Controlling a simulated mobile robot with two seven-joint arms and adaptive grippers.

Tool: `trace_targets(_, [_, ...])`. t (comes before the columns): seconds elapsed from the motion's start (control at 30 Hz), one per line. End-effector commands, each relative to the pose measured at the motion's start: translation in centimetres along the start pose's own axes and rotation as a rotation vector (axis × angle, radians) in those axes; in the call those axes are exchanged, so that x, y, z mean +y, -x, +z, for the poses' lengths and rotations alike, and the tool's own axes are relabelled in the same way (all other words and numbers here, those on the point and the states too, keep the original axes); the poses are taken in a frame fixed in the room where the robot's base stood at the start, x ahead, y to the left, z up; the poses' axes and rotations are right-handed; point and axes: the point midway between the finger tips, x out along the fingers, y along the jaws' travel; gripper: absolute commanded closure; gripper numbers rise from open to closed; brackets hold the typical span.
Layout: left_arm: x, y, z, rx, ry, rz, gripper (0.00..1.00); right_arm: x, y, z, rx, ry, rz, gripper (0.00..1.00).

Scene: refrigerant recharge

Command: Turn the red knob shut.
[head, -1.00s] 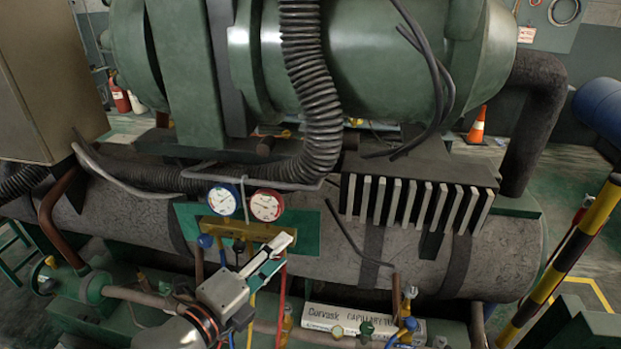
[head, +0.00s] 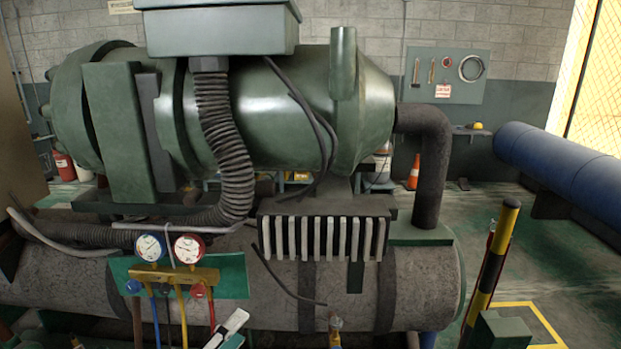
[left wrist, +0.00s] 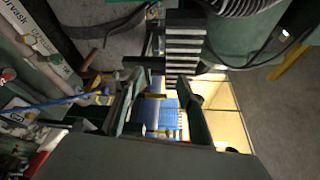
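The red knob (head: 198,290) sits at the right of the brass gauge manifold (head: 175,273), below the red-rimmed gauge (head: 189,248). A blue knob (head: 133,286) is at the left, below the blue-rimmed gauge (head: 151,246). Hoses hang beneath. My right gripper is not in view.
The large grey pipe (head: 280,290) and the finned block (head: 325,232) are right of the manifold. A corrugated hose (head: 225,140) hangs above it. A yellow-black post (head: 490,270) stands at right, with open floor beyond.

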Motion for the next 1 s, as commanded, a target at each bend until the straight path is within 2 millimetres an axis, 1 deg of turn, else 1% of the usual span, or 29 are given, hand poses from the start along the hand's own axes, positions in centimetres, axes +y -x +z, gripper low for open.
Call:
trace_targets(0.1, [0.1,0.0,0.0,0.0,0.004,0.002,0.62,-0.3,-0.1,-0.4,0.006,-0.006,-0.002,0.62])
trace_targets(0.13, [1.4,-0.2,-0.2,-0.005,0.066,0.025,0.62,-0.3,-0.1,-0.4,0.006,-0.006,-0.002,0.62])
trace_targets(0.23, [4.5,-0.5,-0.6,-0.015,0.229,0.076,0.62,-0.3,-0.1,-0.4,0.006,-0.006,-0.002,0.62])
trace_targets(0.37, [9.0,-0.3,-1.2,-0.047,0.459,0.146,0.62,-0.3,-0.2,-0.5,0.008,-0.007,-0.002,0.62])
trace_targets(0.47, [13.4,0.4,-1.8,-0.092,0.671,0.209,0.62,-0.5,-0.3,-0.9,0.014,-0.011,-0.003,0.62])
trace_targets(0.5, [15.5,1.0,-2.1,-0.118,0.768,0.235,0.62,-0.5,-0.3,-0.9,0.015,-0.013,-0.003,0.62])
trace_targets(0.57, [18.9,2.1,-2.5,-0.169,0.923,0.275,0.62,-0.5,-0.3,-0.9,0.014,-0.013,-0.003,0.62])
trace_targets(0.6, [21.2,3.2,-2.9,-0.209,1.031,0.3,0.62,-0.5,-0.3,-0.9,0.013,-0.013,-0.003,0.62])
trace_targets(0.67, [24.7,5.0,-3.5,-0.277,1.185,0.333,0.62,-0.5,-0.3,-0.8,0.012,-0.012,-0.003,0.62])
trace_targets(0.7, [26.8,6.3,-3.9,-0.322,1.278,0.349,0.62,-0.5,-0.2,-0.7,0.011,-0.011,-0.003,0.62])
trace_targets(0.73, [28.2,7.3,-4.2,-0.355,1.34,0.359,0.62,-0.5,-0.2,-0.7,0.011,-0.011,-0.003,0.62])
trace_targets(0.8, [30.8,9.3,-4.8,-0.424,1.46,0.372,0.62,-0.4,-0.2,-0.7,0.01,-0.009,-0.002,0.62])
trace_targets(0.83, [31.8,10.2,-5.0,-0.45,1.502,0.377,0.62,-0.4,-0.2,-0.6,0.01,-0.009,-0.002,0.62])
trace_targets(0.9, [33.4,11.7,-5.5,-0.499,1.576,0.382,0.62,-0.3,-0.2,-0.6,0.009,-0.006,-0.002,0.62])
trace_targets(1.0, [34.8,13.1,-5.8,-0.543,1.637,0.385,0.62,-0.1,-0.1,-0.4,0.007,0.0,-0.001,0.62])
